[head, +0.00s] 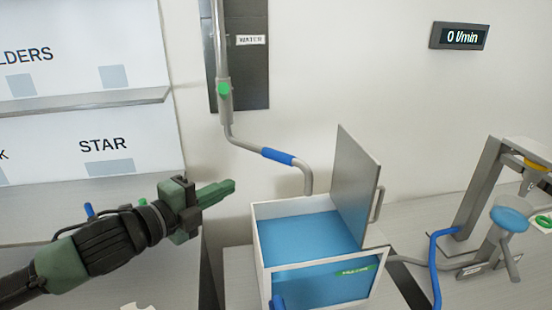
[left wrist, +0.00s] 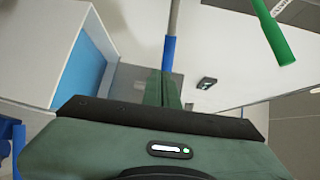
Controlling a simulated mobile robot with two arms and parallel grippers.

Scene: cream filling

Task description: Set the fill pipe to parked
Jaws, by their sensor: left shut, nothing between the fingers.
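The grey fill pipe (head: 231,132) comes down the wall past a green mark (head: 224,89), bends right through a blue sleeve (head: 277,156), and ends in a downturned spout over the left back part of an open tank (head: 259,240) holding blue liquid. My left gripper (head: 233,185) is shut and empty, pointing right, below and left of the blue sleeve and apart from it in the head view. In the left wrist view, the closed fingers (left wrist: 163,88) lie just below the blue sleeve (left wrist: 169,53); contact cannot be told. My right gripper is out of view.
The tank's grey lid (head: 357,185) stands upright at its right side. A dark display (head: 459,36) reads 0 l/min. A blue hose (head: 436,260) and a machine with a blue-topped cup (head: 510,219) stand at right. Labelled shelves (head: 90,103) are at left. A green bar (left wrist: 272,32) shows in the wrist view.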

